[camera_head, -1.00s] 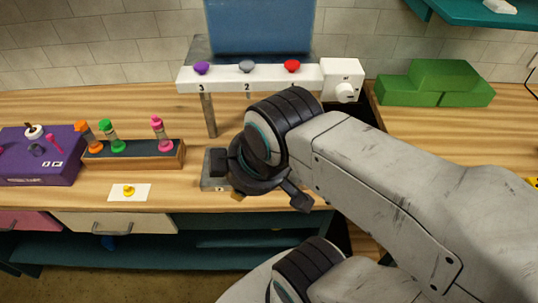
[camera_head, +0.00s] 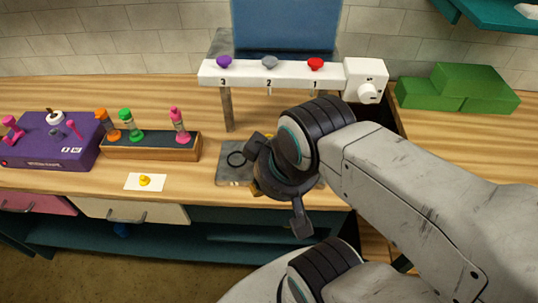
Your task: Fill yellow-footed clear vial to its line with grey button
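The grey button (camera_head: 269,62) sits on top of the white dispenser bar (camera_head: 285,77), above the number 2. Purple (camera_head: 224,62) and red (camera_head: 316,64) buttons stand to its left and right. My gripper (camera_head: 277,190) is low in front of the dispenser, over the grey base plate (camera_head: 228,177). My wrist covers most of the gripper, so its opening is hidden. Small yellowish bits show at the wrist's edges, but I cannot tell whether they belong to the yellow-footed vial. No clear vial with a yellow foot is plainly visible.
A wooden rack (camera_head: 150,146) holds orange, green and pink vials. A purple box (camera_head: 50,142) stands at far left. Green blocks (camera_head: 458,89) stand at right. Bare wood lies left of the plate.

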